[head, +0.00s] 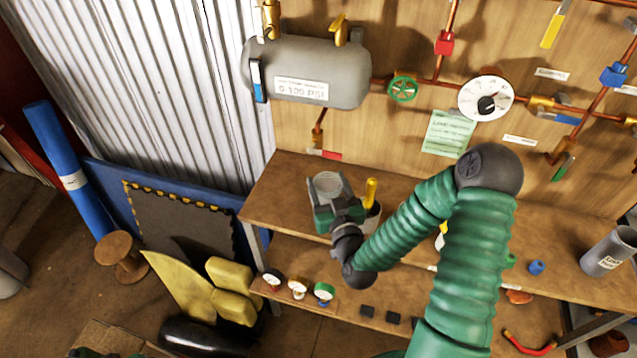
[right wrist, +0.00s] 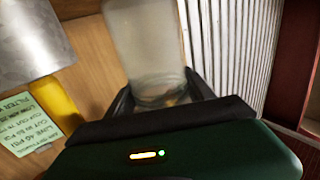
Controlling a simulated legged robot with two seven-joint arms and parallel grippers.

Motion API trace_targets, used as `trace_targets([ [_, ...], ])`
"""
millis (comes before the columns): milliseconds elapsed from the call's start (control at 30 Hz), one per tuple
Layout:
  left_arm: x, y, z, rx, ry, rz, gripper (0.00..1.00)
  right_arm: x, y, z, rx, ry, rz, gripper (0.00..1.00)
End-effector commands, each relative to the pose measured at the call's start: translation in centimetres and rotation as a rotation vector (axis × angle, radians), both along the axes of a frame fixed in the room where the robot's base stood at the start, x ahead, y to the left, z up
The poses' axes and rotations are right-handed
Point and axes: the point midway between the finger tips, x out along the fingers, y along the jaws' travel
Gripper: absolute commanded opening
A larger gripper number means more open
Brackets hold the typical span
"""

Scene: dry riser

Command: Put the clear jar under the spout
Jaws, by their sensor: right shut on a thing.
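The clear jar (head: 327,186) is at the left end of the upper bench, below the tank. My right gripper (head: 338,207) is shut on it. In the right wrist view, the jar (right wrist: 147,45) stands between the two fingers (right wrist: 160,98), and some coiled or ringed detail shows through its lower part. The spout (head: 319,134) is a short copper pipe with a red-handled valve under the grey tank (head: 345,72). The jar appears just below it in the picture, but I cannot tell whether it is directly under the outlet or touching the bench.
A grey cup (head: 371,222) with a yellow-handled tool (head: 371,190) stands close right of the jar. A green note (head: 448,133) hangs on the wooden wall. Several gauges (head: 298,287) sit on the lower shelf. The bench (head: 275,195) left of the jar is clear.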

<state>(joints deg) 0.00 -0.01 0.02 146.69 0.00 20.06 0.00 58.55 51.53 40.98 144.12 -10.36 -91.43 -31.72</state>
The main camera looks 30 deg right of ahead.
Motion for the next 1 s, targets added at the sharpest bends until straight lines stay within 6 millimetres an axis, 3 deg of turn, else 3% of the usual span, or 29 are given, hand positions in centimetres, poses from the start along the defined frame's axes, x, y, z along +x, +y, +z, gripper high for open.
trace_targets([
  [400,0.0,0.0,0.9,0.0,0.0,0.0,0.82,6.7,-1.9,0.2,-0.001,-0.003,0.001,0.0],
  [533,0.0,0.0,0.8,0.0,0.0,0.001,0.82,7.3,-2.2,-0.4,0.002,-0.001,0.002,0.0],
  [700,0.0,0.0,0.6,0.0,0.0,0.0,0.82,7.3,-2.2,-3.3,0.003,0.001,0.001,0.0],
  [933,0.0,0.0,0.6,0.0,0.0,0.0,0.82,7.3,-2.2,-3.5,-0.002,0.001,0.002,0.0],
  [967,0.0,0.0,0.6,0.0,0.0,0.0,0.82,7.3,-2.1,-3.5,-0.002,0.002,0.002,0.66],
  [1000,0.0,0.0,0.6,0.0,0.0,0.0,0.82,7.3,-2.1,-3.5,-0.002,0.002,0.002,0.71],
])
